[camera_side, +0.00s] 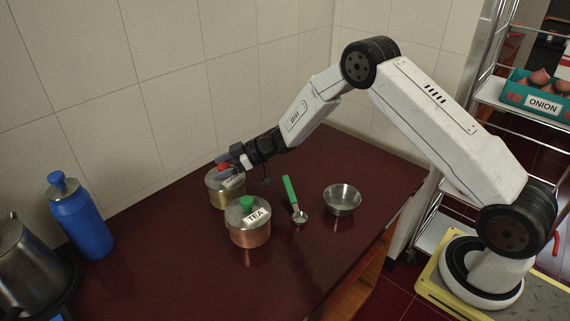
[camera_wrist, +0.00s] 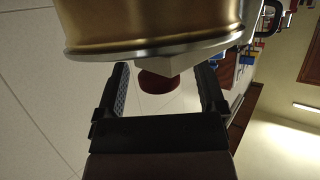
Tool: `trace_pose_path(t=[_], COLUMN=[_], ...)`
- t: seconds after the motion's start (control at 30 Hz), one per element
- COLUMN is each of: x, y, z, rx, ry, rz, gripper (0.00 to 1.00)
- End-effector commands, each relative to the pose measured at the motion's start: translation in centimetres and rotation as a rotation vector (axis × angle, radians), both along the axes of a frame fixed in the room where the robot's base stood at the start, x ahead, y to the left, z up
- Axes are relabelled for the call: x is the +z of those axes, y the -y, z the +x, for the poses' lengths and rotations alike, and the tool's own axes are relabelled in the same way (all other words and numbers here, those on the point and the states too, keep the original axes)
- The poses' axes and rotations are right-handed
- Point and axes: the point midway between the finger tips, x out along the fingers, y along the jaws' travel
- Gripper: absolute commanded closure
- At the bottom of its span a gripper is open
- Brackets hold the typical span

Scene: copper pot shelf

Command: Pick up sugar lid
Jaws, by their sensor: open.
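A brass pot (camera_side: 229,196) with a red-knobbed lid stands on the dark red counter, behind the copper pot marked TEA (camera_side: 250,234). My gripper (camera_side: 228,170) is at the lid from the right and covers part of it. In the wrist view the picture is turned over, with the brass pot (camera_wrist: 150,20) at the top. Its grey lid (camera_wrist: 110,52) is seated on it. The red knob (camera_wrist: 158,86) lies between my two open fingers (camera_wrist: 162,92), with a gap on each side. A pale tag beside the knob shows no readable word.
The TEA pot has a green knob (camera_side: 246,203) and stands close in front. A green-handled scoop (camera_side: 293,196) and a metal bowl (camera_side: 342,199) lie to the right. A blue bottle (camera_side: 80,217) and a steel kettle (camera_side: 28,262) stand at the left. The front counter is clear.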

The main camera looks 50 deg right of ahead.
Motion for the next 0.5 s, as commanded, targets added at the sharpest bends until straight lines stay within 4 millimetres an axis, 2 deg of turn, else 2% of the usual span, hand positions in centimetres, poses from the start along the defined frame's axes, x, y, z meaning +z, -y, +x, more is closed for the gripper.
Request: trace_pose_path(t=[0.17,0.5], x=[-0.47,-0.48], y=[-0.84,-0.88], z=[0.65,0.71], rx=[0.0,-0.001], ry=[0.0,0.0], rz=[0.0,0.0], gripper=[0.11,0.11])
